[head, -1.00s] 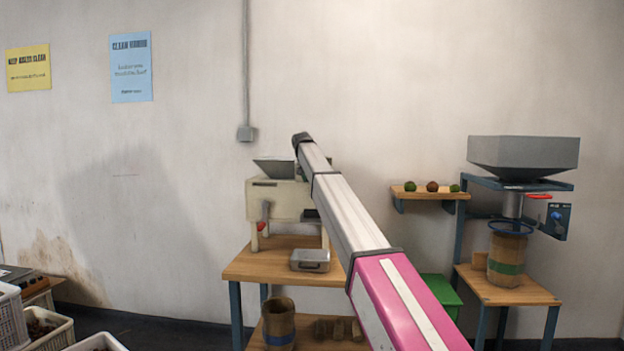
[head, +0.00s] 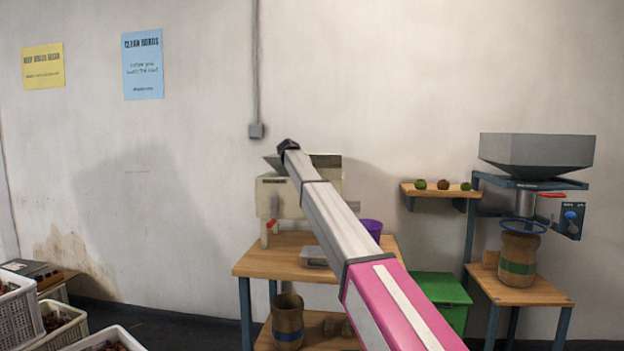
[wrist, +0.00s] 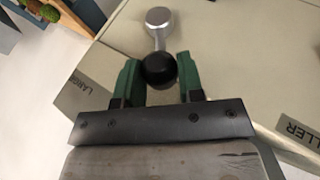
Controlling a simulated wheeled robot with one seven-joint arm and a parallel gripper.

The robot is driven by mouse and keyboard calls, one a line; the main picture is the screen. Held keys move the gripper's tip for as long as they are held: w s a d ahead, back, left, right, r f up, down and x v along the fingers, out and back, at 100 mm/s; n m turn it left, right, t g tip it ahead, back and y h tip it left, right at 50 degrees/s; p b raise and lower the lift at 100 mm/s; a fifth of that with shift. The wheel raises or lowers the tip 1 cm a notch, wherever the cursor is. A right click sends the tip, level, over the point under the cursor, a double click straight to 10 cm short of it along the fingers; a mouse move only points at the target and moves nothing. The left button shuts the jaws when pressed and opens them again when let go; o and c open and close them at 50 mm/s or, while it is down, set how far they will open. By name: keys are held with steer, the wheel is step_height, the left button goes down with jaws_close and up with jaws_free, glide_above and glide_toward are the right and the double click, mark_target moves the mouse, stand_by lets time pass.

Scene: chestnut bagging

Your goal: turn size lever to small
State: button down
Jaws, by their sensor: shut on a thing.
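The size lever (wrist: 158,43) is a short silver bar with a round silver pivot and a black ball knob (wrist: 160,70) in the wrist view. My gripper (wrist: 158,75) has its two green fingers on either side of the knob, shut on it. The lever sits on the top face of the cream sorting machine (wrist: 230,65). A label reading "LARGE…" (wrist: 85,88) is at the left and one ending "…LLER" (wrist: 300,132) at the right. In the head view the machine (head: 268,208) stands on a wooden table; my arm hides the lever and gripper there.
The wooden table (head: 256,262) holds a metal box (head: 314,257) and a purple bucket (head: 370,229). A green bin (head: 440,297) stands to its right, then a grey hopper (head: 536,155) on a blue frame. Crates of chestnuts (head: 55,330) stand lower left.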

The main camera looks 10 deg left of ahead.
steer(key=shift+a, duration=0.1)
steer(key=c, duration=0.8)
jaws_free()
steer(key=shift+o, duration=0.2)
steer(key=v, duration=1)
steer(key=shift+s+a+r, duration=0.15)
steer(key=shift+a+r, duration=0.05)
steer(key=shift+r, duration=0.15)
